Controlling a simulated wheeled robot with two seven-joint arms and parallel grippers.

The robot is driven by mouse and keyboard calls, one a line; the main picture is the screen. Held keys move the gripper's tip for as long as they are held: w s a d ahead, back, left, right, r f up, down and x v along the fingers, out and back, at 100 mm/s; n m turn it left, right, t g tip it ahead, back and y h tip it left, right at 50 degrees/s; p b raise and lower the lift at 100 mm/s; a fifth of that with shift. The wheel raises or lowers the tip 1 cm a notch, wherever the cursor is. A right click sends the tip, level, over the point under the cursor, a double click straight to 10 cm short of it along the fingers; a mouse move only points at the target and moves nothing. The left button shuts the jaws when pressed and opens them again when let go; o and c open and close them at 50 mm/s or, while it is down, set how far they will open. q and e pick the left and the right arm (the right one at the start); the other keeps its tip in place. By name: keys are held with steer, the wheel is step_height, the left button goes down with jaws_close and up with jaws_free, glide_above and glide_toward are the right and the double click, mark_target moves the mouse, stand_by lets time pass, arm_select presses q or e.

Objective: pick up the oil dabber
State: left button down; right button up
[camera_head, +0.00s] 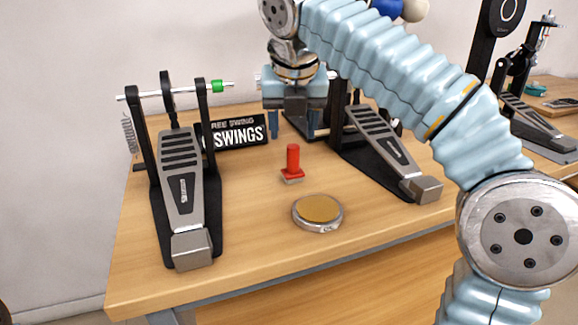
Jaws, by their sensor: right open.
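The oil dabber appears to be the small red upright piece (292,160) with a pale base, standing on the wooden table (250,262) near the middle. My right gripper (291,130) points down behind and above it, near the small black sign. Its two blue fingers are apart with nothing seen between them. The gripper looks clear of the red piece. My right arm comes in from the right and crosses the upper right of the view. My left gripper does not show.
A round tin with a tan top (318,209) sits in front of the red piece. One drum pedal (181,185) stands at left, another (385,150) at right of centre, partly behind my arm. A black "SWINGS" sign (236,134) stands behind. The table's front middle is clear.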

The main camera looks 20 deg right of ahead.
mark_target(293, 146)
steer(key=x, duration=0.2)
steer(key=shift+w+f+b, duration=0.1)
steer(key=shift+f+b, duration=0.25)
steer(key=shift+f, duration=0.05)
steer(key=shift+b+x, duration=0.7)
steer(key=shift+x, duration=2.05)
steer(key=shift+d, duration=0.2)
jaws_close()
steer(key=shift+r, duration=0.1)
step_height(293, 146, up, 3)
steer(key=shift+r+p, duration=0.2)
steer(key=shift+p, duration=0.6)
steer(key=s+a+r+p, duration=0.1)
steer(key=s+a+r, duration=0.2)
steer(key=s+r, duration=0.6)
steer(key=s, duration=0.4)
steer(key=shift+s+a+r, duration=0.25)
steer(key=shift+s+a, duration=0.05)
steer(key=shift+a, duration=0.1)
